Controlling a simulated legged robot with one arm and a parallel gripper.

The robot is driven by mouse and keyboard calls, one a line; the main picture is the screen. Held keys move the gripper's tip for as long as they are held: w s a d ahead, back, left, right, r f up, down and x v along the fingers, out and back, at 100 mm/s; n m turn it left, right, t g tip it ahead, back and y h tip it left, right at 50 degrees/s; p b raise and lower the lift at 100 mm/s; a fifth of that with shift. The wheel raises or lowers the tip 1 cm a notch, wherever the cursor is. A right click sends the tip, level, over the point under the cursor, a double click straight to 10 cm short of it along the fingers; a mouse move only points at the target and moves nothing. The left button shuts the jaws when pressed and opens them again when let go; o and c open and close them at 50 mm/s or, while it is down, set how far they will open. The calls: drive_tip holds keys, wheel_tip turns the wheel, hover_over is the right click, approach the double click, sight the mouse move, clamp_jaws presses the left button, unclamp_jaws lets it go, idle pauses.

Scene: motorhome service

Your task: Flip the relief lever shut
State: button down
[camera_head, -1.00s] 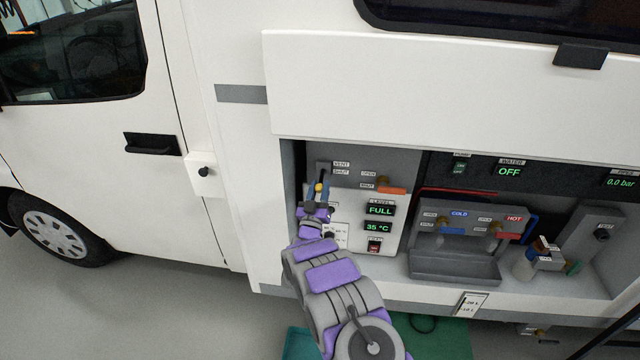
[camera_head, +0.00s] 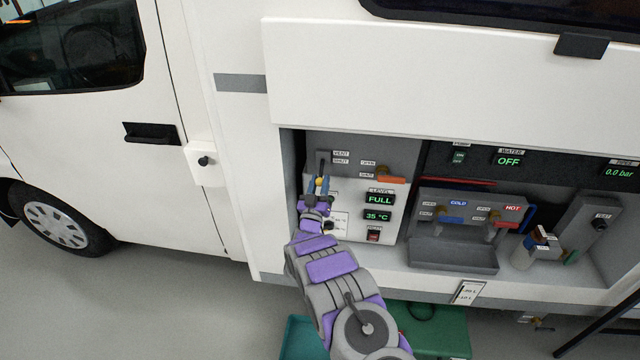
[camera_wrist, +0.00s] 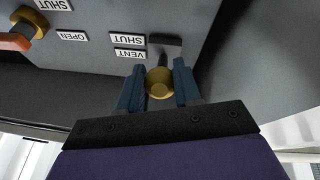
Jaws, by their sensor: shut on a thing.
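The relief lever shows in the wrist view as a round brass knob (camera_wrist: 159,83) on a dark stem, beside the VENT and SHUT labels (camera_wrist: 129,46). My gripper (camera_wrist: 159,90) has its two blue fingers shut on this knob, one on each side. In the head view my gripper (camera_head: 319,187) is at the left end of the service bay, just below the dark lever mount (camera_head: 321,158). The small brass knob (camera_head: 319,181) shows between the fingers there. The lever's exact angle is hard to tell.
An orange-handled valve (camera_head: 390,179) is just right of the lever. Below it is a white panel with FULL (camera_head: 380,200) and 35 °C displays. Farther right are a grey basin (camera_head: 452,254) and a bottle (camera_head: 523,253). The bay's left wall is close beside my gripper.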

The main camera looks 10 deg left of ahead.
drive_tip(key=shift+a+f, duration=0.1)
drive_tip(key=shift+a, duration=0.05)
drive_tip(key=c, duration=0.8)
unclamp_jaws()
drive_tip(key=shift+w+a, duration=0.15)
drive_tip(key=shift+s, duration=0.25)
drive_tip(key=p+v, duration=0.1)
drive_tip(key=v, duration=1.6)
drive_tip(key=shift+p, duration=0.4)
drive_tip(key=shift+f, duration=0.15)
drive_tip(key=shift+w, duration=0.1)
